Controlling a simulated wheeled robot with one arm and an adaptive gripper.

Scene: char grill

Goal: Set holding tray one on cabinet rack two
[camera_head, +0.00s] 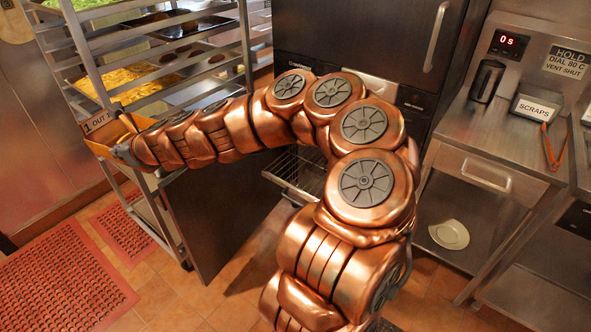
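A speed rack trolley (85,55) stands at the upper left with several trays on its rails. An orange-tan edge with a tag reading "1 OUT" (98,122) shows at its front; I cannot tell if this is holding tray one. My gripper (122,153) is at the left end of my copper arm, right at that edge. Its fingers are small and partly hidden, so I cannot tell if they grip it. The dark holding cabinet (375,35) stands at the back centre. A wire rack (300,170) shows low in it, partly behind my arm; I cannot read its number.
A dark door panel (225,205) stands open between trolley and cabinet. The steel counter (480,135) at right holds a dark container (487,80), a SCRAPS box (535,108) and orange tongs (552,150). A white plate (449,234) lies below. Red mats (65,275) cover floor at left.

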